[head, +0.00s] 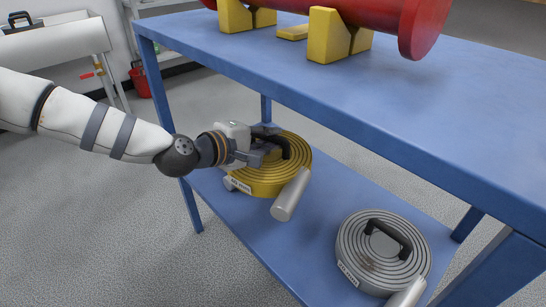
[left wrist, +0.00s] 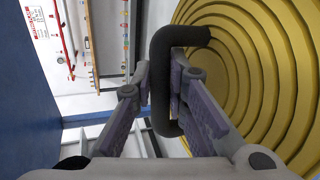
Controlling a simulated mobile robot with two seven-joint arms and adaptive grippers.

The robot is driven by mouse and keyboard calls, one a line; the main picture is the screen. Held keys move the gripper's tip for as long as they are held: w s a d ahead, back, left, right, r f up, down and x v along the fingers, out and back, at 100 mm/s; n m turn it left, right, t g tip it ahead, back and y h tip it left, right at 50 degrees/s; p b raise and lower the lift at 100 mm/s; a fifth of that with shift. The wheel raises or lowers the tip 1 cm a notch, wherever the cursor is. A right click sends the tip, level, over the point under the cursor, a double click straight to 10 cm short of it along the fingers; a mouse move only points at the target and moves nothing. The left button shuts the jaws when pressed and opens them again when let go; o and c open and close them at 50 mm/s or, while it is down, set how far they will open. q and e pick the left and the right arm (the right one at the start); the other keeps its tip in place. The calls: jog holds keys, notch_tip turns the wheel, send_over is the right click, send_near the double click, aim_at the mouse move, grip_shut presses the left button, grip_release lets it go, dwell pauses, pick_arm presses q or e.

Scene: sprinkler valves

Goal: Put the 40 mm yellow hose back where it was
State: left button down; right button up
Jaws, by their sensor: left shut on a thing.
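The yellow hose (head: 268,178) is a flat coil with a black handle on top and grey metal couplings at its side. It is over the left part of the blue table's lower shelf (head: 300,238); I cannot tell whether it rests on the shelf or hangs just above it. My left gripper (head: 268,143) reaches in from the left and is shut on the hose's black handle. In the left wrist view the handle (left wrist: 161,110) passes between the fingers, with the yellow coil (left wrist: 240,60) to the right. My right gripper is not in view.
A grey hose (head: 378,250) with a black handle lies on the lower shelf at the right. The upper tabletop (head: 400,110) overhangs the shelf and bears a red cylinder (head: 390,18) on yellow supports (head: 335,38). A table leg (head: 163,110) stands near my left arm. Bare shelf lies between the hoses.

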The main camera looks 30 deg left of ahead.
aim_at(277, 180)
pick_arm(q)
jog(key=w+d+f+b, duration=0.2)
jog(key=w+d+f, duration=0.1)
jog(key=w+d+f+b, duration=0.2)
jog(key=w+d+f, duration=0.1)
jog(key=f, duration=0.1)
jog(key=shift+w+d+f, duration=0.1)
jog(key=shift+w+d, duration=0.2)
jog(key=shift+d, duration=0.1)
jog(key=f, duration=0.1)
jog(key=f+b, duration=0.2)
jog(key=f, duration=0.1)
jog(key=shift+w+d, duration=0.2)
jog(key=shift+w, duration=0.05)
jog(key=shift+r, duration=0.15)
jog(key=c, duration=1.8)
grip_release()
jog(key=shift+s+f, duration=0.15)
jog(key=shift+f, duration=0.1)
jog(key=shift+c, duration=0.2)
jog(key=shift+o, duration=1.3)
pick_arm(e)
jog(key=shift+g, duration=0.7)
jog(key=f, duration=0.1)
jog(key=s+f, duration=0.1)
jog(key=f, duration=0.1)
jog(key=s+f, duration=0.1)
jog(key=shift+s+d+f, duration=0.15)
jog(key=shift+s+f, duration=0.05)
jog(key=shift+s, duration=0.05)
